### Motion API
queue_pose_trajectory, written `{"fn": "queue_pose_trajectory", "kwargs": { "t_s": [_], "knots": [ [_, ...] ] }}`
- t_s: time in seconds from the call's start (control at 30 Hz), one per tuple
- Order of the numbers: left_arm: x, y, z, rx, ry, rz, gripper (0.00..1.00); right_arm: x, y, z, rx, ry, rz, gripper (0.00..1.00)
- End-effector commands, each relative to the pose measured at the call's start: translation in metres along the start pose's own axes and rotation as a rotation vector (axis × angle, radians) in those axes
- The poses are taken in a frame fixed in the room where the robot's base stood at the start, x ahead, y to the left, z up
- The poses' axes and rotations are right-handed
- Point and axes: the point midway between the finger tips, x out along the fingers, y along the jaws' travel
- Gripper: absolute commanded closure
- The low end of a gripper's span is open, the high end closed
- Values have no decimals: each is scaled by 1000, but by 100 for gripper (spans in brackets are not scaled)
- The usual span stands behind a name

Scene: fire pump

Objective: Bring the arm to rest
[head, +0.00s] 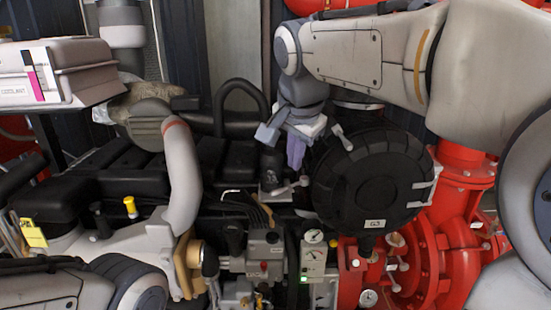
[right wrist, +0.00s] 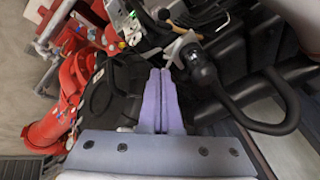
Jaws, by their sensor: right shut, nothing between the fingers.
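My right arm (head: 365,55) reaches in from the right in the head view. My right gripper (head: 296,150) hangs fingers down beside the round black housing marked G3 (head: 370,180). In the right wrist view the two purple fingers (right wrist: 161,100) lie together, shut with nothing between them. The black housing also shows in the right wrist view (right wrist: 108,90), beside the fingers. My left arm (head: 85,285) shows at the bottom left of the head view, but its gripper is out of the picture.
A black engine block (head: 120,165) with a grey pipe (head: 180,175) fills the left. Red pump casing (head: 430,255) stands at lower right. Gauges and a control box (head: 313,260) sit at bottom centre. A coolant container (head: 60,75) is at upper left. A black hose (head: 240,85) loops near my right gripper.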

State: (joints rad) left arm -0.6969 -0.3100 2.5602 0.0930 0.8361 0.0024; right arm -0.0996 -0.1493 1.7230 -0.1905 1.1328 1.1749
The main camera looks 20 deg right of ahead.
Motion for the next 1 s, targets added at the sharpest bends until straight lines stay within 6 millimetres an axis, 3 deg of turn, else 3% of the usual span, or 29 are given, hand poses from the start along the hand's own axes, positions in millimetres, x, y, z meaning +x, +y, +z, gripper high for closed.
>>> {"fn": "queue_pose_trajectory", "kwargs": {
  "t_s": [0.13, 0.27, 0.4, 0.5, 0.6, 0.7, 0.8, 1.0],
  "knots": [
    [4, 0, 0, 0, 0, 0, 50, 8, 3, 27, -115, -45, 3, 100],
    [10, -1, 0, 0, 0, 0, 50, 35, 20, 96, -423, -154, -3, 100],
    [17, -1, 1, 1, 0, 0, 50, 65, 63, 186, -859, -303, -36, 100],
    [21, -2, 1, 1, 0, 0, 50, 80, 103, 237, -1142, -397, -69, 100],
    [24, -2, 1, 1, 0, 0, 50, 90, 142, 272, -1366, -472, -101, 100],
    [26, -2, 1, 1, 0, 0, 50, 96, 170, 291, -1517, -519, -126, 100],
    [26, -2, 1, 1, 0, 0, 50, 99, 184, 300, -1593, -542, -141, 100],
    [26, -2, 1, 2, 0, 0, 50, 99, 188, 301, -1613, -548, -145, 100]
  ]
}}
